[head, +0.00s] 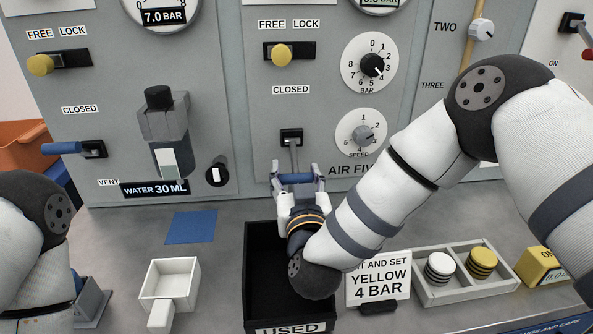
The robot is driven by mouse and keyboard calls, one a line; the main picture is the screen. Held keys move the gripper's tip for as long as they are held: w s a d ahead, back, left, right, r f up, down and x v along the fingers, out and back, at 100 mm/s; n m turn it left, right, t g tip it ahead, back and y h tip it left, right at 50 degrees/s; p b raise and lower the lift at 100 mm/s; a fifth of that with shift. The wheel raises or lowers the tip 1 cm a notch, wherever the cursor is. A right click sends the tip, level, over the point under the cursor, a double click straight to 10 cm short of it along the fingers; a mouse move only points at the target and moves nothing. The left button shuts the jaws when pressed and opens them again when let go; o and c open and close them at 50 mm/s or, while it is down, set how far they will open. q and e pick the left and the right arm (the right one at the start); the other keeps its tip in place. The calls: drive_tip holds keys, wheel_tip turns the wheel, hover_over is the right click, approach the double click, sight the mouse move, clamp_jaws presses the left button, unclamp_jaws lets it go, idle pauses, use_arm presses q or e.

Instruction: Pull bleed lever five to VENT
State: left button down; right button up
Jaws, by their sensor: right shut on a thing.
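The bleed lever on the AIR FIVE panel (294,153) comes out of a black slot plate below a CLOSED label (290,90). Its grey shaft slopes down toward me. My right gripper (298,180) is shut on the lever's blue handle, which shows between the fingers. Any VENT label on this panel is hidden behind the gripper. My left arm is at the lower left edge; its gripper does not show clearly.
A similar blue-handled lever (62,148) is on the left panel. A black USED bin (255,290) is under my right wrist. A white scoop-like tray (171,278), a sign (378,277) and a tray of discs (465,292) stand nearby. A blue mat (191,227) lies flat.

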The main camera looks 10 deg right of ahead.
drive_tip(key=shift+f, duration=0.9)
drive_tip(key=o, duration=1.3)
drive_tip(key=shift+c, duration=0.2)
drive_tip(key=o, duration=0.4)
drive_tip(key=shift+o, duration=0.3)
drive_tip(key=shift+r, duration=0.4)
drive_tip(key=s, duration=0.7)
drive_tip(key=shift+s, duration=0.2)
